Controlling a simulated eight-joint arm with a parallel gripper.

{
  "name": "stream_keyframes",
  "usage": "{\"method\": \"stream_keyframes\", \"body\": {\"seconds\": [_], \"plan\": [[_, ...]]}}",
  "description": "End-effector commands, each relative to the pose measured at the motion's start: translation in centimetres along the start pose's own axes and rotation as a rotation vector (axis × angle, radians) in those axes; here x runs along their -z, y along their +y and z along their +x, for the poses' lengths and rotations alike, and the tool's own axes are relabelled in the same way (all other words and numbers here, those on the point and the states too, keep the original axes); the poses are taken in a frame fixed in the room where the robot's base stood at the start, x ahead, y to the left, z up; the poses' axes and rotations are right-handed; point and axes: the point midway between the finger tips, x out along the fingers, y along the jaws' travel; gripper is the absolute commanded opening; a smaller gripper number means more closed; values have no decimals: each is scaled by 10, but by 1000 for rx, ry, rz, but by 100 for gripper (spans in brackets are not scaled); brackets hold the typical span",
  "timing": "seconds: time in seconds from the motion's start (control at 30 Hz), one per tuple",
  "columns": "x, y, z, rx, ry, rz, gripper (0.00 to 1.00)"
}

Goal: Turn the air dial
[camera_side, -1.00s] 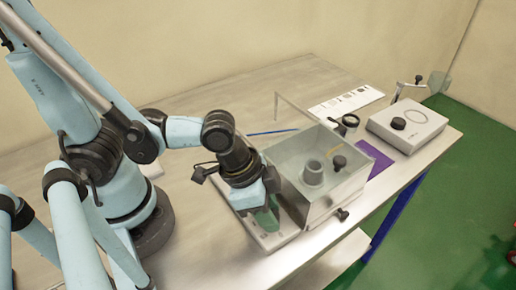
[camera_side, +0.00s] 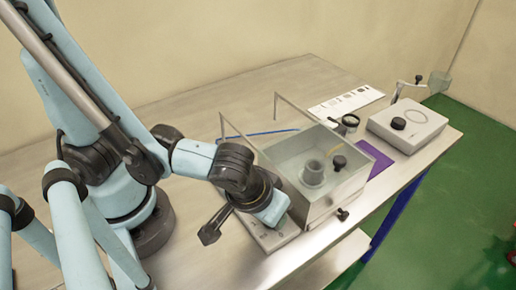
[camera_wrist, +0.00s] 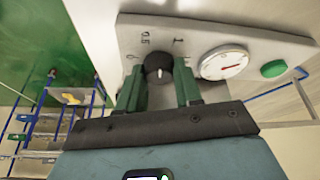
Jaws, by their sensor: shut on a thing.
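The air dial (camera_wrist: 158,66) is a black round knob with a white pointer mark, on a light grey panel (camera_wrist: 210,38) with printed numbers around it. In the wrist view, the two green fingers of my gripper (camera_wrist: 160,75) stand on either side of the dial and are shut on it. In the side view my gripper (camera_side: 272,212) is low over the panel (camera_side: 280,240) in front of the clear box. Its fingers and the dial are hidden there by my wrist.
A white gauge with a red needle (camera_wrist: 225,62) and a green button (camera_wrist: 273,68) sit beside the dial. A clear-walled box (camera_side: 315,205) stands close behind my gripper. A purple mat (camera_side: 375,160) and a white device with a black knob (camera_side: 405,130) lie further right.

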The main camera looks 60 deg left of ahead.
Motion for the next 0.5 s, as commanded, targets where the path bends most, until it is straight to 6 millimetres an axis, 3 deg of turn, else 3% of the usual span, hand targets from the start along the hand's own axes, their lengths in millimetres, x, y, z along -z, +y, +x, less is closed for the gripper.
{"method": "stream_keyframes", "body": {"seconds": [0.5], "plan": [[0,5,1,183,16,-455,4]]}}
